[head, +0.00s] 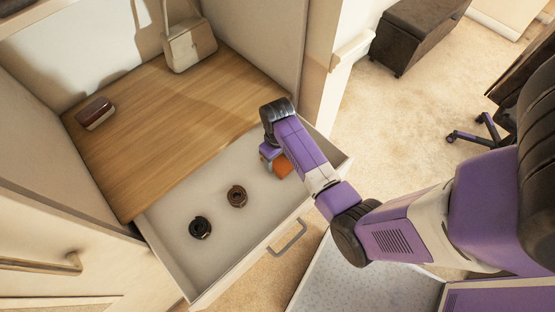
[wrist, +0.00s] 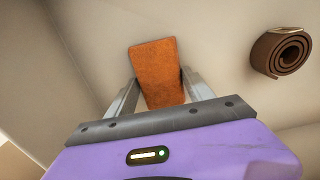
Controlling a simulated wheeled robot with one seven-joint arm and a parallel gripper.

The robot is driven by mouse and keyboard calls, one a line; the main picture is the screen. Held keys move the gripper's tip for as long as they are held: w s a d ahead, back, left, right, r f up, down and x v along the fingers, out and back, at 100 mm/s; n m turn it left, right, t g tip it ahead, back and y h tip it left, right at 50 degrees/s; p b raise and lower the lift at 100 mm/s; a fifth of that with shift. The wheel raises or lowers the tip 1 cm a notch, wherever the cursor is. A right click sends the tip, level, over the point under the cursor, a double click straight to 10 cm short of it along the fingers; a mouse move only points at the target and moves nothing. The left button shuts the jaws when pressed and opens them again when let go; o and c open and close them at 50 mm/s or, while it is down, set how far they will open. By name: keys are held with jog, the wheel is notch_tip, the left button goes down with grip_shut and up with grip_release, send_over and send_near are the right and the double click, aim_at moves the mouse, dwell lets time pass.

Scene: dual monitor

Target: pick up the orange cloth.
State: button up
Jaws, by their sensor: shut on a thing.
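The orange cloth (head: 283,168) is a small flat folded rectangle at the right end of the open drawer, partly hidden by my arm in the head view. In the wrist view the orange cloth (wrist: 157,70) stands between the two metal fingers of my gripper (wrist: 158,92). The fingers are shut on its lower part. In the head view my gripper (head: 270,160) reaches down into the drawer beside the cloth. I cannot tell whether the cloth still touches the drawer floor.
The white drawer (head: 180,210) also holds a brown rolled belt (head: 237,196) and a black rolled belt (head: 200,228). A wooden shelf (head: 150,125) behind it bears a white handbag (head: 189,46) and a dark red-brown item (head: 95,113). Drawer walls stand close around my gripper.

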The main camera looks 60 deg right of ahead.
aim_at(278, 161)
notch_tip(278, 161, up, 19)
jog(key=p, duration=0.4)
jog(key=shift+r, duration=0.15)
jog(key=o, duration=0.7)
jog(key=c, duration=0.4)
jog(key=shift+s, duration=0.1)
